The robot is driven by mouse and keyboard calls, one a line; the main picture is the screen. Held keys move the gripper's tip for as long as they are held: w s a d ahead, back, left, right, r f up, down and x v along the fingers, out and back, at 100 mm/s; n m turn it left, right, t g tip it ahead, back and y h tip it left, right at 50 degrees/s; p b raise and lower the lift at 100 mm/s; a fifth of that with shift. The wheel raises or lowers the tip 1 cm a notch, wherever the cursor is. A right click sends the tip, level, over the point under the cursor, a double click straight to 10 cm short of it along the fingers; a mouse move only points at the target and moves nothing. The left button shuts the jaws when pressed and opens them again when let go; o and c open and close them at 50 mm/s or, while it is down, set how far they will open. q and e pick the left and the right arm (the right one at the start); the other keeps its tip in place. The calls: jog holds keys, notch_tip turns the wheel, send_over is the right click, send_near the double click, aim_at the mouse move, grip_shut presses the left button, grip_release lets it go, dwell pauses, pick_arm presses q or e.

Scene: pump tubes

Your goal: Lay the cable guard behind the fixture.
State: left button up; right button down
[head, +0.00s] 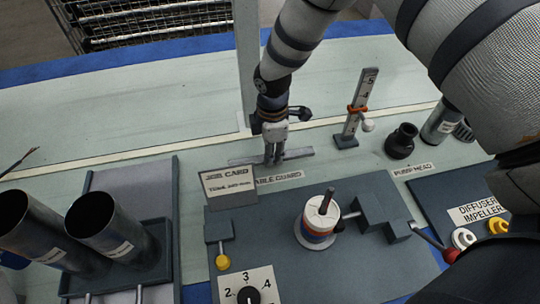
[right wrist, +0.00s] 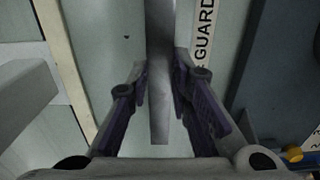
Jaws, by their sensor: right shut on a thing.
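The cable guard is a thin grey bar (head: 298,153) lying crosswise behind the fixture's dark grey base (head: 370,272). My right gripper (head: 274,160) points down and is shut on the bar near its middle. In the right wrist view, the bar (right wrist: 158,50) runs between the two fingers. I cannot tell whether the bar touches the table. A "CABLE GUARD" label (head: 279,178) lies just in front of the bar, partly hidden by the job card (head: 228,184). The fixture carries a stack of white, orange and blue rings (head: 316,226) on a post. My left gripper is not in view.
Two dark tubes (head: 98,228) stand in a holder at the left. A numbered gauge post (head: 355,105), a black pump head (head: 401,141) and a metal cylinder (head: 440,122) stand to the right of the bar. The table behind and left is mostly clear.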

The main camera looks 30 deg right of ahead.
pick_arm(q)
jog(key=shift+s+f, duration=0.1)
pick_arm(e)
jog(key=shift+f, duration=0.95)
jog(key=shift+f, duration=0.2)
jog(key=c, duration=1.4)
grip_release()
jog(key=shift+c, duration=0.2)
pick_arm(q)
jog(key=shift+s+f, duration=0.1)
pick_arm(e)
jog(key=shift+r, duration=0.1)
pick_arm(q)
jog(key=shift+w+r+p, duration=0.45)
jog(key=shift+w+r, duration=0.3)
pick_arm(e)
notch_tip(320, 180, up, 12)
jog(key=shift+r, duration=0.15)
